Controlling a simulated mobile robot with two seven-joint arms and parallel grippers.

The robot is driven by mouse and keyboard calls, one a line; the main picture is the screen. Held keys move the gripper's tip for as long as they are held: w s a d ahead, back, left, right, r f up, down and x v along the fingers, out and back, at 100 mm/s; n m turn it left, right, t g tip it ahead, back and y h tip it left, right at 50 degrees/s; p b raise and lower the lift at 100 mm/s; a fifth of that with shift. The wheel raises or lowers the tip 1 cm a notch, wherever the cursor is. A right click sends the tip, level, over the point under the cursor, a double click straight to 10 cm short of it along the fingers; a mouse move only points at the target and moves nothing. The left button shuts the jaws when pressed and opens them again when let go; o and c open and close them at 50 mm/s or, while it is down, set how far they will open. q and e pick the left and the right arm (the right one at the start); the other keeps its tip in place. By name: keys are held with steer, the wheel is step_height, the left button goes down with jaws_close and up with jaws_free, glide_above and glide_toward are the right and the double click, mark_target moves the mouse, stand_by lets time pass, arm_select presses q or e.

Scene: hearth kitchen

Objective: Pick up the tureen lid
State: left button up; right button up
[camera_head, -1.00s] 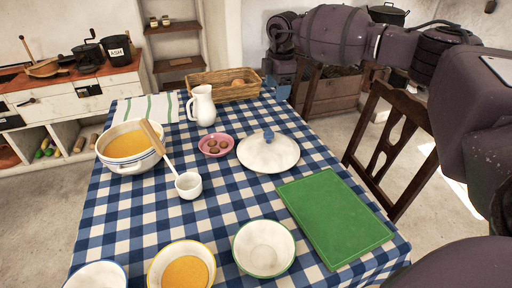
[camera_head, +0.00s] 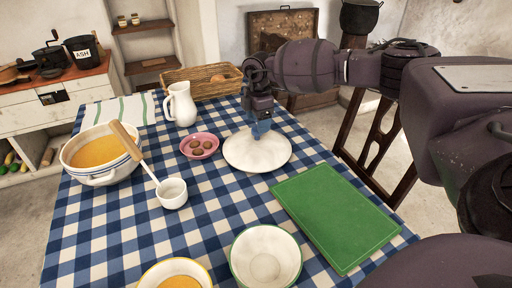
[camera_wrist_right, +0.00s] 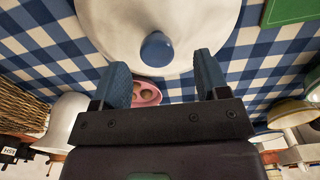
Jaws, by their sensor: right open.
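The tureen lid (camera_head: 255,154) is a white round lid lying on the checked tablecloth, between the pink bowl and the green board. Its blue knob shows in the right wrist view (camera_wrist_right: 157,49). My right gripper (camera_head: 261,128) is above the lid, its fingers pointing down near the knob. In the right wrist view the blue fingers (camera_wrist_right: 163,78) are spread apart and empty, with the knob ahead of them and roughly centred. In the head view the gripper hides the knob. My left gripper is not in view. The tureen (camera_head: 100,152) holds orange soup at the left.
A pink bowl (camera_head: 187,153) with brown items sits left of the lid. A white pitcher (camera_head: 180,104) and a wicker basket (camera_head: 193,87) stand behind. A green board (camera_head: 333,214) lies right in front. A ladle (camera_head: 172,192) and soup bowls (camera_head: 265,256) are nearer. A chair (camera_head: 374,148) stands at right.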

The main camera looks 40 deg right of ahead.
mark_target(257, 140)
steer(key=f+b, duration=0.1)
steer(key=f, duration=0.3)
steer(key=shift+w+f, duration=0.2)
steer(key=shift+f, duration=0.3)
steer(key=shift+r, duration=0.2)
steer(key=c, duration=1.2)
jaws_close()
